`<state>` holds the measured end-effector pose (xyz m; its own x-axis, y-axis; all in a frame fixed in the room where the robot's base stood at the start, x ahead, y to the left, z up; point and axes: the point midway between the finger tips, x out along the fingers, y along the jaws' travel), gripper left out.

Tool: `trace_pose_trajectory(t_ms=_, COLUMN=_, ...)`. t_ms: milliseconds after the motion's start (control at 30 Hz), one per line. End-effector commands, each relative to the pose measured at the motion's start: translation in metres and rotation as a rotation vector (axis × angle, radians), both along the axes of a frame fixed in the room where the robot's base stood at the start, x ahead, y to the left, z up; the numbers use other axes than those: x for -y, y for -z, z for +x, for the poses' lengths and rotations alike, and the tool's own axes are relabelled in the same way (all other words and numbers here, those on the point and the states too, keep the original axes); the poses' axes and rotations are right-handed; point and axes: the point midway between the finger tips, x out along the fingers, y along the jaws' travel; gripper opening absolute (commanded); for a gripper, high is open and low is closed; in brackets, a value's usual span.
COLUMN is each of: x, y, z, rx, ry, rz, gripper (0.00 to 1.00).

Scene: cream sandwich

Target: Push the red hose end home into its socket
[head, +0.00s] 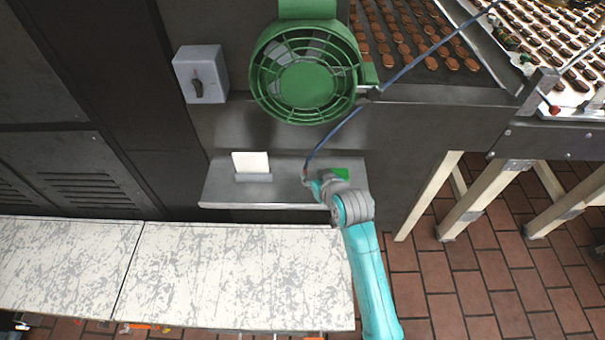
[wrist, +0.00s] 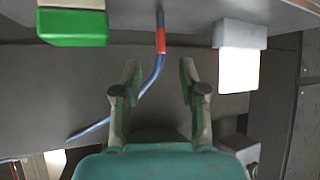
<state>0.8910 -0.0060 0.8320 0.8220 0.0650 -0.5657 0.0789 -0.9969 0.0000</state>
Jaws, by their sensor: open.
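The blue hose (head: 340,125) hangs from the upper right and comes down to the small grey shelf. In the wrist view the hose (wrist: 152,78) has a red band, the red hose end (wrist: 160,40), near its top, with a short grey-blue part beyond it. My gripper (wrist: 159,68) is open. The hose passes between its fingers or just beyond them, and I cannot tell whether it touches one. In the head view my gripper (head: 313,186) is at the shelf's right part, beside the hose's lower end. I cannot make out the socket in either view.
The grey shelf (head: 222,185) carries a white card (head: 251,161) in a holder and a green block (head: 341,173) close to my gripper. A green fan (head: 305,80) and a grey switch box (head: 201,73) are on the wall above. A pale worktop (head: 230,275) lies in front.

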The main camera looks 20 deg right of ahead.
Motion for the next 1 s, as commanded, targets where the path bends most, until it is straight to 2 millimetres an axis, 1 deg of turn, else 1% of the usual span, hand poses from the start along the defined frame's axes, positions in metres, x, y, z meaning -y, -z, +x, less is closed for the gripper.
trace_pose_trajectory(t_ms=33, x=-0.001, y=0.004, z=0.007, rx=-0.001, ry=-0.001, rz=0.000, gripper=0.42)
trace_pose_trajectory(t_ms=100, x=-0.001, y=0.010, z=0.014, rx=0.000, ry=0.000, rz=0.000, gripper=0.42)
trace_pose_trajectory(t_ms=200, x=-0.002, y=0.015, z=0.022, rx=0.000, ry=0.000, rz=0.000, gripper=0.42)
trace_pose_trajectory(t_ms=367, x=-0.003, y=0.020, z=0.029, rx=0.000, ry=0.000, rz=0.000, gripper=0.42)
trace_pose_trajectory(t_ms=600, x=-0.007, y=0.040, z=0.054, rx=0.000, ry=0.001, rz=0.001, gripper=0.42)
trace_pose_trajectory(t_ms=700, x=-0.007, y=0.045, z=0.062, rx=0.001, ry=0.000, rz=0.000, gripper=0.42)
trace_pose_trajectory(t_ms=800, x=-0.008, y=0.049, z=0.066, rx=0.001, ry=0.000, rz=0.000, gripper=0.42)
trace_pose_trajectory(t_ms=1000, x=-0.007, y=0.049, z=0.066, rx=0.001, ry=0.000, rz=0.000, gripper=0.42)
